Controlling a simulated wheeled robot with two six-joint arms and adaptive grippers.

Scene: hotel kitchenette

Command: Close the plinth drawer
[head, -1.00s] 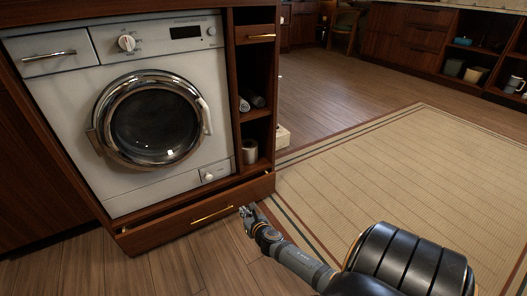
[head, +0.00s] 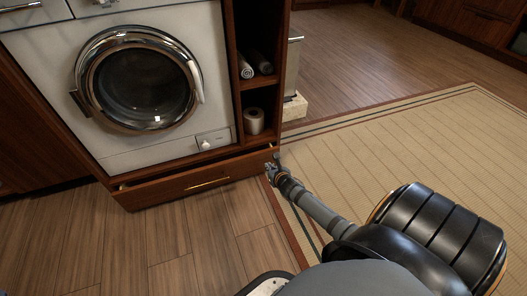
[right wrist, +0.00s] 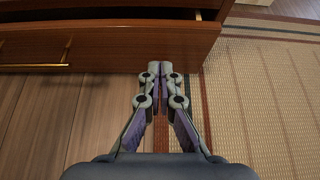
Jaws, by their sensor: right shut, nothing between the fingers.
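The plinth drawer (head: 165,188) is a long dark wood front with a brass bar handle (head: 207,185), low under the washing machine. It stands slightly open, with a dark gap above its front. In the right wrist view the drawer front (right wrist: 120,45) fills the upper left, with its handle (right wrist: 66,50) at the left edge. My right gripper (head: 272,163) is at the drawer's right end. In the right wrist view my right gripper (right wrist: 160,66) is shut and empty, its tips close to the front's lower right; contact cannot be told. My left gripper is not in view.
The washing machine (head: 150,140) stands above the drawer. A beige rug (head: 400,150) covers the floor at right.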

